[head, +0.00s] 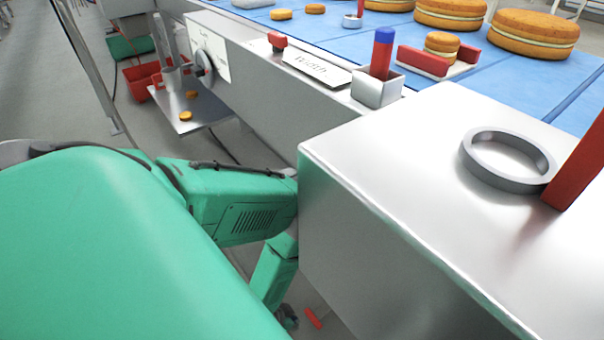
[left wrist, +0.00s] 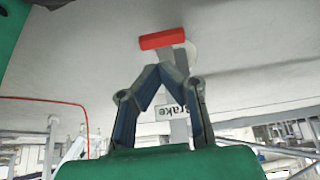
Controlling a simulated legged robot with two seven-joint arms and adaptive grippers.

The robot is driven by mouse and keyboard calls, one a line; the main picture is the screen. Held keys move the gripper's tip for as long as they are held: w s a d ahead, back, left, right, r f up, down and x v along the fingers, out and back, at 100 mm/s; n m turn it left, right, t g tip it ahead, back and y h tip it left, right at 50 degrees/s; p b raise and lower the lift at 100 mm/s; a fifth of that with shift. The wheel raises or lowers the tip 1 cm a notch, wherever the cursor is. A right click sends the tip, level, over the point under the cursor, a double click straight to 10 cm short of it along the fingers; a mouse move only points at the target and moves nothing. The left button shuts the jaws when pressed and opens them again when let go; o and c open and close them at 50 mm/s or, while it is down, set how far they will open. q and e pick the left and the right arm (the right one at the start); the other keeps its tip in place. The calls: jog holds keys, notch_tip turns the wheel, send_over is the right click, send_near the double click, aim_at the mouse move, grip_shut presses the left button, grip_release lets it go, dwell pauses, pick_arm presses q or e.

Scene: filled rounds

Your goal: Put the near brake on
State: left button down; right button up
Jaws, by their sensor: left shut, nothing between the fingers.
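The brake lever shows in the left wrist view as a red crossbar grip (left wrist: 162,39) on a grey bar, against a pale panel. A white label (left wrist: 170,113) reading "Brake", partly hidden by a finger, is on the panel. My left gripper (left wrist: 160,66) is shut and empty. Its fingertips are just short of the red grip in that picture, in front of the grey bar; I cannot tell whether they touch it. In the head view my left gripper (head: 288,317) is low beside the steel housing, and a red grip (head: 313,318) shows just right of it. My right gripper is out of view.
The steel housing (head: 400,160) fills the right and carries a grey ring (head: 507,160) and a red post (head: 580,170). A blue belt (head: 390,35) with round filled cakes lies behind. A small metal shelf (head: 200,110) and red crate (head: 140,80) stand at left.

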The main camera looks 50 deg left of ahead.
pick_arm(q)
jog(key=shift+s+r+p, duration=0.35)
jog(key=shift+s+r, duration=0.6)
